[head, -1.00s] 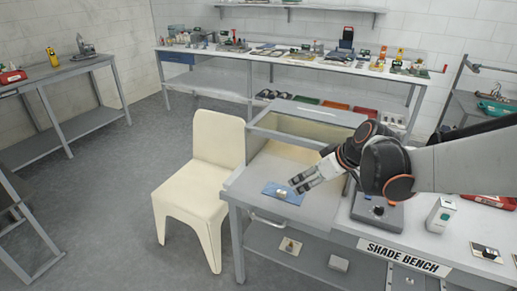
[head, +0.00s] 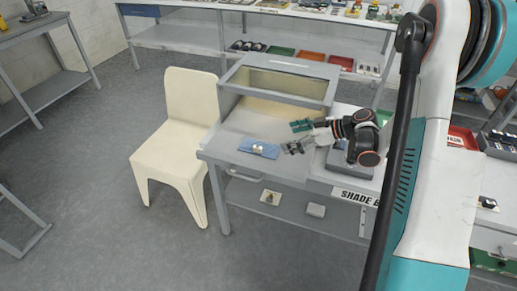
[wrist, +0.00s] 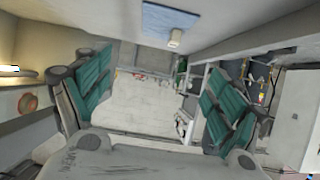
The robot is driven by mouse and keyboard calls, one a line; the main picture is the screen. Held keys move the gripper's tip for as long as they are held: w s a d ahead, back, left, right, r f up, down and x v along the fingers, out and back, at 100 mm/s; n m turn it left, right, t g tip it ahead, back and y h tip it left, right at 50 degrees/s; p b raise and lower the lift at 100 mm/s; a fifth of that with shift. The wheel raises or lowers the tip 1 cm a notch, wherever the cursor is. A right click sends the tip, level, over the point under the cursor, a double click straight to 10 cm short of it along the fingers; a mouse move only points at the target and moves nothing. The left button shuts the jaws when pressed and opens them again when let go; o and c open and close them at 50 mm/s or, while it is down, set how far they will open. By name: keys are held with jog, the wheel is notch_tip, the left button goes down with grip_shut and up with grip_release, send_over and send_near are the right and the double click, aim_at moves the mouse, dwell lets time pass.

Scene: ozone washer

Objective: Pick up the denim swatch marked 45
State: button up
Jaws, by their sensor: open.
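A blue swatch (head: 251,149) lies flat on the left part of the grey bench top, with a small pale object (head: 258,148) on it. No number is legible on the swatch. My gripper (head: 296,137) is just right of the swatch, its fingers pointing left and spread apart, with nothing between them. In the wrist view, the swatch (wrist: 160,18) shows at the top, beyond the gap between the two green-padded fingers (wrist: 157,100). The pale object (wrist: 175,37) shows at the swatch's edge there.
A raised box-like frame (head: 283,69) stands at the back of the bench. A cream chair (head: 178,140) stands to its left. The bench's lower shelf holds two small pale items. A dark-topped device (head: 346,160) sits beneath my arm. Bench top around the swatch is clear.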

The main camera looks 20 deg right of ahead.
aim_at(263, 143)
jog(key=b+x, duration=0.1)
jog(key=x, duration=0.6)
jog(key=shift+b, duration=0.4)
jog(key=b+x, duration=0.2)
jog(key=x, duration=0.3)
jog(key=shift+s+f+b, duration=0.1)
jog(key=shift+f+b, duration=0.05)
jog(key=shift+b, duration=0.15)
jog(key=c, duration=1.1)
